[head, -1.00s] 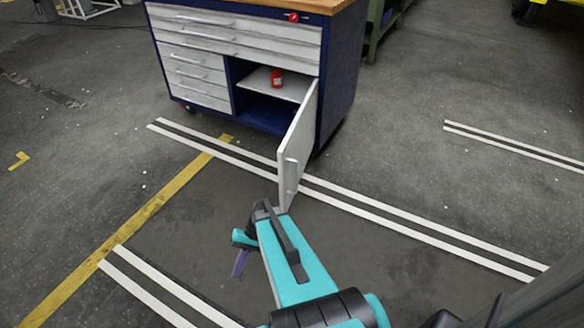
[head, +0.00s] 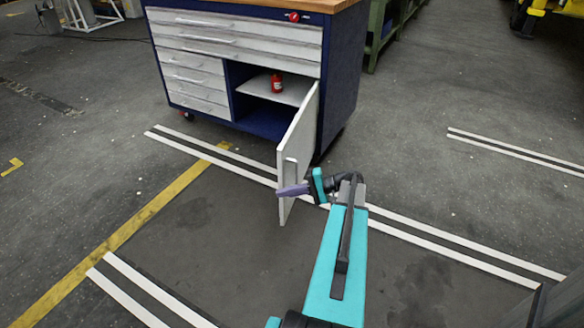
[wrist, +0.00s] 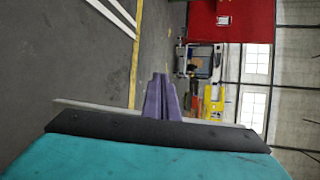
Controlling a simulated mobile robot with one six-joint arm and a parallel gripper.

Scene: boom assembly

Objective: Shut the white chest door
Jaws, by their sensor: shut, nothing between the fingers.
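The white chest door (head: 301,130) stands wide open on the right side of the blue and white chest (head: 340,85), its free edge towards me. My gripper (head: 280,192) is at the lower part of the door near that free edge, its purple fingers shut and empty. In the head view the fingers overlap the door; I cannot tell whether they touch it. The fingers also show together in the wrist view (wrist: 162,92). A thin pale strip lies behind the gripper body there; I cannot tell what it is.
Inside the open compartment a small red object (head: 277,83) sits on a white shelf (head: 258,87). Closed drawers (head: 196,80) are left of it. The floor (head: 200,225) in front of the chest is clear, with white and yellow lines.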

